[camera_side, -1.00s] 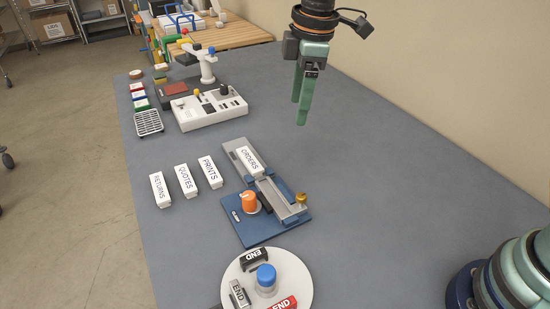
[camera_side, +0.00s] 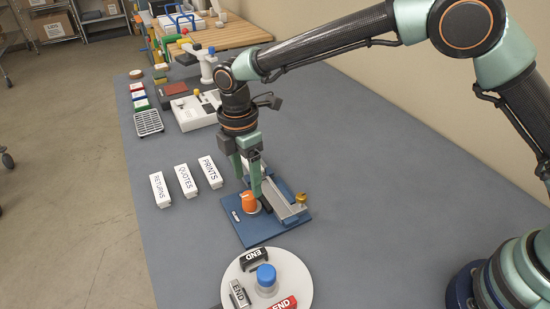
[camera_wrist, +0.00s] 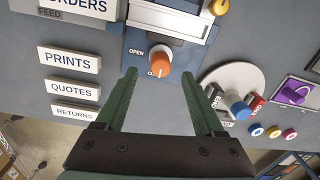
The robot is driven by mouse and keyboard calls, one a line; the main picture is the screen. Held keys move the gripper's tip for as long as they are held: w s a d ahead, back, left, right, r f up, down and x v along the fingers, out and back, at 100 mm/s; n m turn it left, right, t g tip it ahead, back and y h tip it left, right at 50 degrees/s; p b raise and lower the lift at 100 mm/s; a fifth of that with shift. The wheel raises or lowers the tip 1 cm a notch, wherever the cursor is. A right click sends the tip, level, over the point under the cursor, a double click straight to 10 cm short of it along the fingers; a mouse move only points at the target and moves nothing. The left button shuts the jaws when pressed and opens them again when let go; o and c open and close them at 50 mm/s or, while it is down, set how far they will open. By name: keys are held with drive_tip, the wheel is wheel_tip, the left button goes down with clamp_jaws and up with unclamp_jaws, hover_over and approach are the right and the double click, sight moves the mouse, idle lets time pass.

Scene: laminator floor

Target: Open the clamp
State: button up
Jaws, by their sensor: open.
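The clamp is a blue base plate (camera_side: 240,230) with a grey rail and an orange knob (camera_side: 249,203). In the wrist view, the orange knob (camera_wrist: 159,59) sits beside an OPEN label; a second label below is partly hidden by the knob. The knob's exact setting is hard to tell. My gripper (camera_side: 248,188) points down with fingers apart, just above and behind the knob. In the wrist view, my fingertips (camera_wrist: 157,76) straddle the knob's lower side, empty.
White PRINTS (camera_side: 210,172), QUOTES (camera_side: 186,181) and RETURNS (camera_side: 160,190) blocks lie left of the clamp. A round white turntable (camera_side: 237,268) with END blocks and a blue knob stands in front. A white machine (camera_side: 190,117) is behind. The table's right side is clear.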

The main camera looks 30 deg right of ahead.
sight(249, 194)
wheel_tip(249, 194, down, 6)
drive_tip(key=shift+s+r, duration=0.1)
drive_tip(key=shift+r, duration=0.05)
drive_tip(key=shift+c, duration=0.2)
clamp_jaws()
